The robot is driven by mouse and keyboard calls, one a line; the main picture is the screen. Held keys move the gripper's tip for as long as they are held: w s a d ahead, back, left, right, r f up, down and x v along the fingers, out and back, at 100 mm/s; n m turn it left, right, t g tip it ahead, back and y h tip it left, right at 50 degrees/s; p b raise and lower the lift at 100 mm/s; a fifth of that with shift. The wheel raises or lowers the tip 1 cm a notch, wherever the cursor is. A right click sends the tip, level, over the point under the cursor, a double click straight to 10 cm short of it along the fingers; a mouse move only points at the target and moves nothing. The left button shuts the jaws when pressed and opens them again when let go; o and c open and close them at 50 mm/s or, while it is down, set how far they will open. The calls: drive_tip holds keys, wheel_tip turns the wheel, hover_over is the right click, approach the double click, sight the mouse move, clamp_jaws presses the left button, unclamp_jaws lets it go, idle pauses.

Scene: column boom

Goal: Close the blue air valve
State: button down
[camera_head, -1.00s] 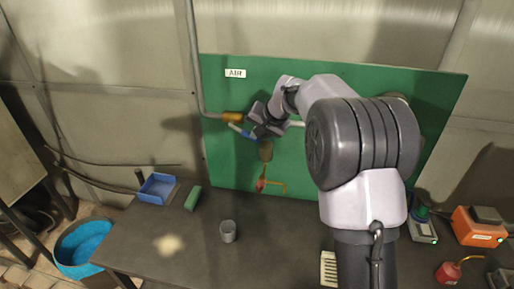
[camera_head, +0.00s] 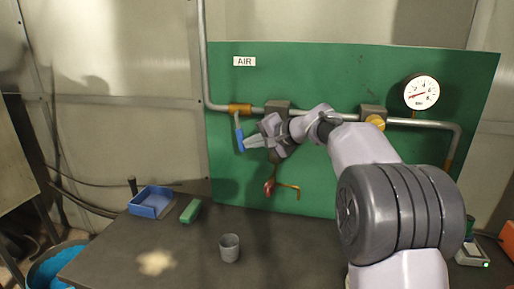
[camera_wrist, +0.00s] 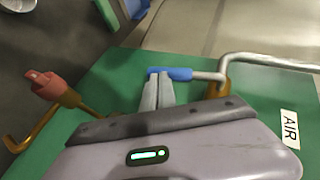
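The air valve has a brass body (camera_head: 240,109) on the grey pipe, below the AIR sign (camera_head: 244,61). Its blue lever (camera_head: 240,138) hangs almost straight down, across the line of the pipe. My gripper (camera_head: 246,143) comes in from the right, with its fingertips at the lower part of the lever. In the wrist view the blue lever (camera_wrist: 172,74) crosses just past the tips of my gripper (camera_wrist: 158,80). The two fingers lie side by side, shut, with the lever not between them. The tips seem to touch the lever or nearly so.
The green panel (camera_head: 330,75) carries a gauge (camera_head: 421,92), a yellow knob (camera_head: 376,121) and a red-handled fitting (camera_head: 269,187) below my gripper. The bench below holds a blue tray (camera_head: 151,202), a green block (camera_head: 190,211) and a grey cup (camera_head: 229,248).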

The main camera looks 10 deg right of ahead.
drive_tip(key=shift+w+a+f+b, duration=0.3)
drive_tip(key=shift+a+f, duration=0.15)
drive_tip(key=shift+a, duration=0.2)
drive_tip(key=shift+s, duration=0.1)
idle(0.3)
